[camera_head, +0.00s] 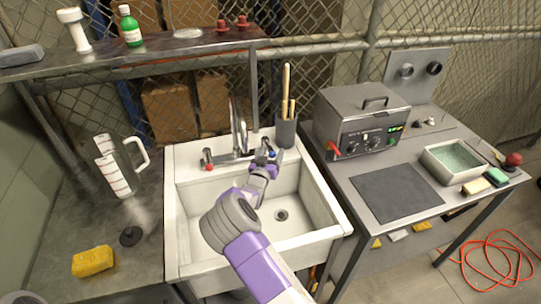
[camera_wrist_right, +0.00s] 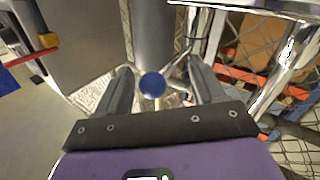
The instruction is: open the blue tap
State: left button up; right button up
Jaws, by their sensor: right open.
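The sink (camera_head: 182,230) is white, with a metal faucet (camera_head: 238,130) at its back edge. The blue tap (camera_head: 272,154) is a small blue-ended handle on the right of the faucet, and a red tap (camera_head: 208,164) is on the left. My right gripper (camera_head: 266,153) reaches over the basin to the blue tap and partly covers it. In the right wrist view the blue tap's round end (camera_wrist_right: 152,85) shows between the two open fingers of my right gripper (camera_wrist_right: 160,82), with a gap on each side. My left gripper is not in view.
A grey holder (camera_head: 286,132) with wooden-handled tools stands just right of the blue tap. A shelf (camera_head: 150,51) runs above the left counter. A metal tank with controls (camera_head: 362,120) is on the right table. A measuring jug (camera_head: 120,165) and yellow sponge (camera_head: 93,261) are on the left.

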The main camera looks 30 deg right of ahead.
jog(key=shift+c, duration=0.3)
grip_shut()
